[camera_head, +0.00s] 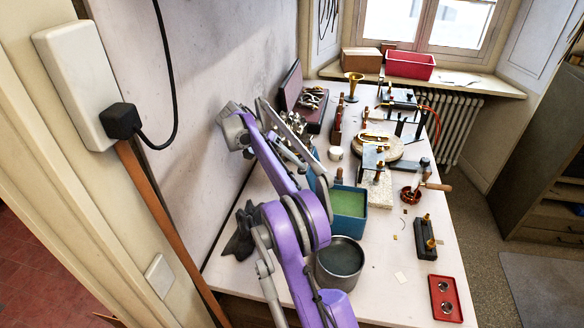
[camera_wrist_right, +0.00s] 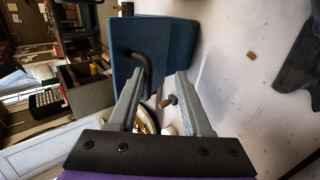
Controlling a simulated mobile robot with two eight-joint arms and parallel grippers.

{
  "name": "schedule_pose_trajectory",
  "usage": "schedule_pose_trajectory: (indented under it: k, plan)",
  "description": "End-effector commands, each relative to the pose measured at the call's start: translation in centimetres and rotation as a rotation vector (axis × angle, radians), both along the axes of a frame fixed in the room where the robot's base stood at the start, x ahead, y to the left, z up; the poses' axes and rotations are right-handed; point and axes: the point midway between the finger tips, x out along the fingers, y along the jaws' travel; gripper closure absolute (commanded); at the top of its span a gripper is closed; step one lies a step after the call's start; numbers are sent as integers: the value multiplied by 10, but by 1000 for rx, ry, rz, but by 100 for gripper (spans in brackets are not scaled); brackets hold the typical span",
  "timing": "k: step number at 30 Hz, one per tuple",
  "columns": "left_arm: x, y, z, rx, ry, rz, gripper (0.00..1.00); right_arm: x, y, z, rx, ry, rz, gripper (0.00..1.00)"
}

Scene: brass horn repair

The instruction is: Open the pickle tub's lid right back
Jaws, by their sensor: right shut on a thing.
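The pickle tub (camera_head: 349,228) is a blue box on the bench with green liquid showing inside, so its mouth is uncovered. Its blue lid (camera_head: 321,190) shows as a raised strip at the tub's left side, mostly hidden behind my purple arm. In the wrist view the lid (camera_wrist_right: 182,48) is a blue panel with a bent black handle (camera_wrist_right: 146,68). My right gripper (camera_head: 308,163) is at the lid, shut on the handle, which reaches between its fingers (camera_wrist_right: 157,88). The exact contact is hard to see. My left gripper is out of view.
A grey round pot (camera_head: 338,262) stands just in front of the tub. A dark crumpled cloth or glove (camera_head: 243,232) lies left of it by the wall. A black block (camera_head: 424,238) and a red tray (camera_head: 446,298) lie to the right. The bench behind is crowded with tools.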

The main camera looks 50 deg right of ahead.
Motion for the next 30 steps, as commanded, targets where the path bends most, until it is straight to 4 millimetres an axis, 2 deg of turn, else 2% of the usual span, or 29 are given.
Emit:
schedule_pose_trajectory:
  k: [4, 8, 15, 21, 30]
  plan:
    - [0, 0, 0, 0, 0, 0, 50, 0, 0, 2, 1, -1, 1, 58]
    - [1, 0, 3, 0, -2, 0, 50, 0, 0, 15, 0, -1, 0, 58]
    - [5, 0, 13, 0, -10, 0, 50, 0, 0, 63, 0, -2, 0, 58]
    - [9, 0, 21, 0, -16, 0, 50, 0, 0, 93, 0, -2, 0, 58]
    - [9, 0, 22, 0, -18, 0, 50, 0, 0, 101, 0, 0, 0, 58]
